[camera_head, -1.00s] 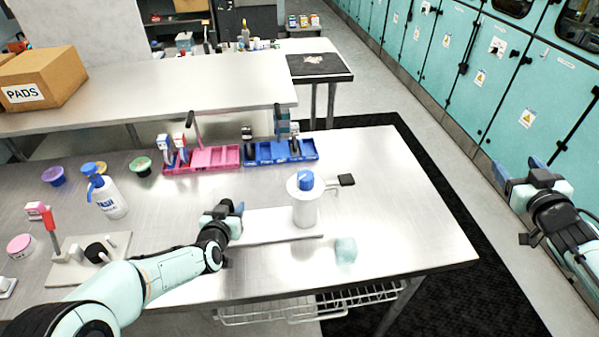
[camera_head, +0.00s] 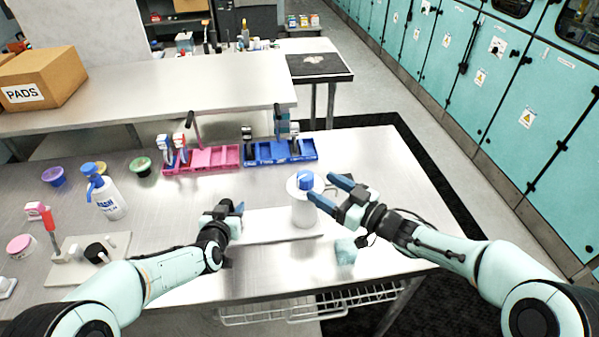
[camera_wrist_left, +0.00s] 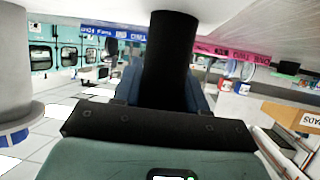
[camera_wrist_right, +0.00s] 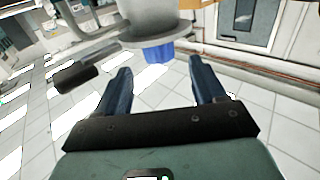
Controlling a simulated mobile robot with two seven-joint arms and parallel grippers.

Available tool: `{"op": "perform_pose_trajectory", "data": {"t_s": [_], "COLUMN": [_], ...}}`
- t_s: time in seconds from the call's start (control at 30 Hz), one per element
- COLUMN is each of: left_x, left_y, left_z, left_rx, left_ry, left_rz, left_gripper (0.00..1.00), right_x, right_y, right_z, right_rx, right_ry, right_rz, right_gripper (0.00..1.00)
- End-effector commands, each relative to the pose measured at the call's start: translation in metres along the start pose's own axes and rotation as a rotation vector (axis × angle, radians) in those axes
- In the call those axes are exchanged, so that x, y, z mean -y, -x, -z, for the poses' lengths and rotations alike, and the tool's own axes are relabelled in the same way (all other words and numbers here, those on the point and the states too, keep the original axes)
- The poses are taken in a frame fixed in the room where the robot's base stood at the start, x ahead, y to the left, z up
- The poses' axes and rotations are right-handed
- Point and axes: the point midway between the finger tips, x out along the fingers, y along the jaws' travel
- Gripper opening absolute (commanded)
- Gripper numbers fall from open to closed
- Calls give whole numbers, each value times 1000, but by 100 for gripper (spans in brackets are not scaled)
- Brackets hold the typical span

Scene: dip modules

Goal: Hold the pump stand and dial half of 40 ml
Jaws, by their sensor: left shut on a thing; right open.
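The pump is a white cylinder (camera_head: 304,214) with a blue dial (camera_head: 305,181) on top, standing at the right end of a flat white stand base (camera_head: 262,228). My left gripper (camera_head: 238,208) is shut on a black upright post (camera_wrist_left: 170,65) at the base's left end. My right gripper (camera_head: 326,189) is open just right of the pump, its fingers pointing toward the dial. In the right wrist view the blue dial (camera_wrist_right: 160,52) is ahead of the open fingers, apart from them. The pump's black side lever (camera_wrist_right: 75,78) shows there; my right gripper mostly hides it in the head view.
A pale teal block (camera_head: 346,252) lies close below my right gripper. Pink (camera_head: 213,158) and blue (camera_head: 265,154) trays stand behind the pump. A blue-capped bottle (camera_head: 108,200) and another white stand (camera_head: 115,240) are left. The table's right side is clear.

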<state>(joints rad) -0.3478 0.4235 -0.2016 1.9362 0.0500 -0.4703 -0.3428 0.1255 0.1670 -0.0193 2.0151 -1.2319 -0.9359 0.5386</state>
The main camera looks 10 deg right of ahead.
Motion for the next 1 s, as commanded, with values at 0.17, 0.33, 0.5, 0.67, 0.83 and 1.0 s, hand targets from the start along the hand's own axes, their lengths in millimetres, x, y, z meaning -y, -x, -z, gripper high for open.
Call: {"op": "perform_pose_trajectory", "data": {"t_s": [0.17,0.33,0.5,0.67,0.83,1.0], "left_x": [0,0,0,0,0,0], "left_y": [0,0,0,0,0,0], "left_z": [1,1,0,0,0,0], "left_rx": [-1,-1,-1,-1,-1,-1], "left_ry": [0,0,0,0,0,0], "left_rz": [-1,-1,0,0,0,-1], "left_gripper": [0,0,0,0,0,0], "right_x": [1,0,0,-1,-1,-1], "right_y": [-39,-67,-82,-86,-86,-86], "right_z": [0,0,0,0,0,0], "right_rx": [0,0,1,1,1,1], "right_ry": [2,2,2,2,2,2], "right_rz": [3,0,-1,-2,-2,-2], "right_gripper": [69,69,69,69,69,21]}}
